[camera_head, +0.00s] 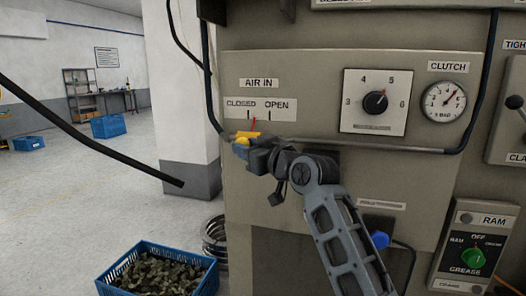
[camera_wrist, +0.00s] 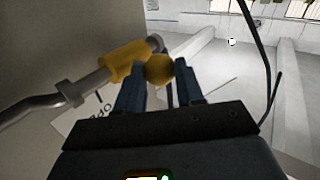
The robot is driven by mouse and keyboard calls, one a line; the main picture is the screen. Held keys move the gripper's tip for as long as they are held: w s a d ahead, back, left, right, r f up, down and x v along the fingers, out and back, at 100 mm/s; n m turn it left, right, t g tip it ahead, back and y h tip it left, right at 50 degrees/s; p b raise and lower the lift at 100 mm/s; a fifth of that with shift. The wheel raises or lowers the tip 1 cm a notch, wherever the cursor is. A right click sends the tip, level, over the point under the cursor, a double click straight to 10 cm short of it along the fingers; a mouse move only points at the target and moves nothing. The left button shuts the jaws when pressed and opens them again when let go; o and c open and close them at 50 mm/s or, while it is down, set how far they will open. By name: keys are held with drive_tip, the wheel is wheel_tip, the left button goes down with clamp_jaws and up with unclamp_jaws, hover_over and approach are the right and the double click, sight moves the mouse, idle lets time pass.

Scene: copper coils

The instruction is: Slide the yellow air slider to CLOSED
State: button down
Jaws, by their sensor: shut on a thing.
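The yellow air slider (camera_head: 250,134) is a sleeve on a grey horizontal pipe, below the CLOSED / OPEN label plate (camera_head: 285,108). Its red pointer (camera_head: 254,122) stands between the two marks, nearer the CLOSED mark at left. My gripper (camera_head: 242,143) is at the slider, shut on its round yellow knob. In the wrist view the slider's sleeve (camera_wrist: 125,62) lies around the pipe, and the knob (camera_wrist: 159,68) sits between the two dark fingers of my gripper (camera_wrist: 159,80). My gripper partly hides the slider in the head view.
The pipe (camera_head: 400,151) runs right and bends up by the clutch gauge (camera_head: 443,101). A numbered dial (camera_head: 375,101) and a grease switch (camera_head: 473,257) are on the panel. A blue crate (camera_head: 160,285) stands on the floor at lower left. A black cable (camera_head: 90,140) hangs at left.

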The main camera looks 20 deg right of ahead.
drive_tip(key=shift+w+a+r, duration=0.1)
drive_tip(key=shift+w+a, duration=0.5)
drive_tip(key=shift+a, duration=0.3)
drive_tip(key=c, duration=0.7)
unclamp_jaws()
drive_tip(key=shift+w+a, duration=0.1)
drive_tip(key=b+v, duration=0.1)
drive_tip(key=v, duration=0.6)
drive_tip(key=shift+s, duration=0.35)
